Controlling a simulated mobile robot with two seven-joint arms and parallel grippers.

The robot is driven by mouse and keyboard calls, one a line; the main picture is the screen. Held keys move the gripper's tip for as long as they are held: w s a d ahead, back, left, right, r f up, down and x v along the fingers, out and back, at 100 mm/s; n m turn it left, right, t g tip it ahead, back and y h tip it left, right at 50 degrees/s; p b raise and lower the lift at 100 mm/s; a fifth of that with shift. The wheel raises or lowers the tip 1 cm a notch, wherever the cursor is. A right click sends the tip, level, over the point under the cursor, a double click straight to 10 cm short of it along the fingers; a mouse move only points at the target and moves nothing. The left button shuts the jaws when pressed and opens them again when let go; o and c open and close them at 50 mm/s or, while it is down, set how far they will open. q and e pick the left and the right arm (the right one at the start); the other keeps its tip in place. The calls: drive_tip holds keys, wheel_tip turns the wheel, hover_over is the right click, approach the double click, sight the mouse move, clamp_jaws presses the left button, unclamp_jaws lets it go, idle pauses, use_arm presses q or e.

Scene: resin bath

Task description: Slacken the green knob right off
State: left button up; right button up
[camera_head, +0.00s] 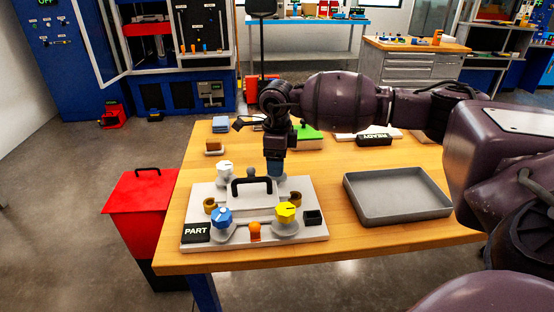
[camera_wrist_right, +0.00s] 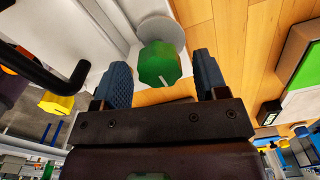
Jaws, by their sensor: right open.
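The green knob (camera_wrist_right: 159,64) shows in the right wrist view, on a round grey boss (camera_wrist_right: 165,32) of the pale fixture. It has a white pointer line. My right gripper (camera_wrist_right: 160,72) is open, with one blue finger on either side of the knob and gaps to both. In the head view my right gripper (camera_head: 275,168) points down over the fixture's back right corner and hides the green knob. The fixture plate (camera_head: 310,231) also carries a blue knob (camera_head: 221,217), a yellow knob (camera_head: 285,212) and a white knob (camera_head: 224,169). My left gripper is out of view.
A black handle (camera_head: 252,182) stands up in the fixture's middle, close to my right gripper. An empty grey tray (camera_head: 398,214) lies to the right on the wooden table. A green-topped block (camera_head: 308,139) and a READY sign (camera_head: 374,140) are behind. A red bin (camera_head: 140,205) stands left.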

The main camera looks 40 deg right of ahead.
wheel_tip(320, 180, up, 11)
drive_tip(key=p, duration=0.1)
idle(0.4)
idle(0.3)
drive_tip(key=shift+s+f, duration=0.1)
drive_tip(key=shift+f, duration=0.05)
